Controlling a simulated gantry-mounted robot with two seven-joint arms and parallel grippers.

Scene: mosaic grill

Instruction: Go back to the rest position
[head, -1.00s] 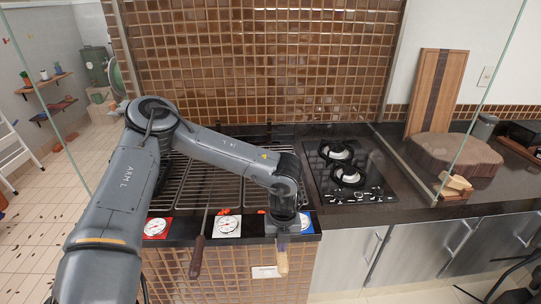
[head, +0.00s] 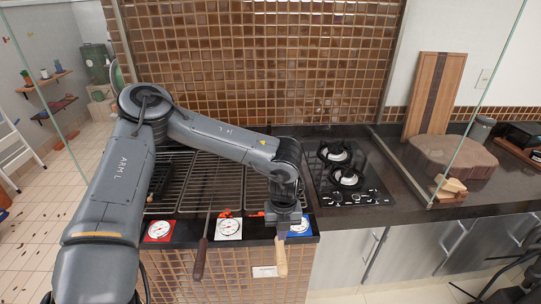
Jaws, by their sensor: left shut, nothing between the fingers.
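My left arm reaches in from the left over the grill (head: 215,180). My left gripper (head: 283,230) points down over the grill's front edge at its right side. It is shut and holds nothing. A utensil with a light wooden handle (head: 281,260) hangs over the front edge just below the gripper; the picture does not show clearly whether they touch. A second utensil with a dark brown handle (head: 200,258) lies across the grill, its handle past the edge. My right gripper does not show.
Red, white and blue dial plates (head: 159,230) line the grill's front edge. A two-burner cooktop (head: 345,175) is to the right, then a round wooden slab (head: 450,160) and an upright cutting board (head: 433,95). A tiled wall (head: 260,60) stands behind.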

